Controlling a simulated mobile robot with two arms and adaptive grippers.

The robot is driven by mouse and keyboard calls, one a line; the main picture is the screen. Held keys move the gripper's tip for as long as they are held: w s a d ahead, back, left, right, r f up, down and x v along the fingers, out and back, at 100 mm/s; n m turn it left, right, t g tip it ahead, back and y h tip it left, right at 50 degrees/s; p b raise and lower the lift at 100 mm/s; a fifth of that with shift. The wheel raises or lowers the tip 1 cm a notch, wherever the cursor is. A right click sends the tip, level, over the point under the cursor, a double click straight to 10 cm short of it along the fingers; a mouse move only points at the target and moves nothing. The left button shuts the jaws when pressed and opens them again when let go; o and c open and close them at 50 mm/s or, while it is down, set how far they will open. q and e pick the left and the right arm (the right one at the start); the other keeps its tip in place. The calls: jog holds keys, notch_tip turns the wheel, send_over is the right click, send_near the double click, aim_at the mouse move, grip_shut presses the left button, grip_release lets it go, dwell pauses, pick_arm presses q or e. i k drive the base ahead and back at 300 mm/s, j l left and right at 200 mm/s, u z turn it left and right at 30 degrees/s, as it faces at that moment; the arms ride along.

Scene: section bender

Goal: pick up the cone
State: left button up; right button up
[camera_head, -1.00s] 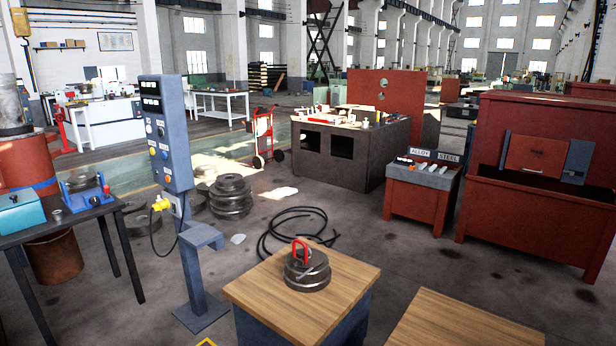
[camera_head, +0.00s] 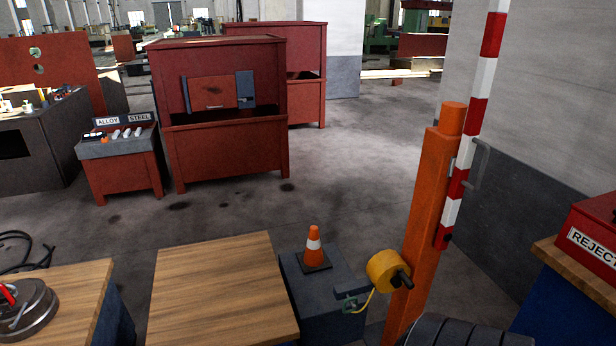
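A small orange cone (camera_head: 314,247) with a white band and a dark square base stands upright. It sits on top of a dark grey-blue block (camera_head: 326,296), just right of a bare wooden tabletop (camera_head: 217,290). The cone is fully visible with nothing covering it. Neither of my grippers shows in the head view.
An orange post (camera_head: 427,215) with a yellow knob (camera_head: 387,270) and a red-white striped pole (camera_head: 475,110) stand right of the cone. A red reject box (camera_head: 592,240) is at far right. Metal discs (camera_head: 32,308) sit on the left table. Open floor lies behind.

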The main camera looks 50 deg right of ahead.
aim_at(314, 259)
jog(key=z, duration=1.75)
jog(key=i+l+z, duration=0.3)
jog(key=i, duration=0.2)
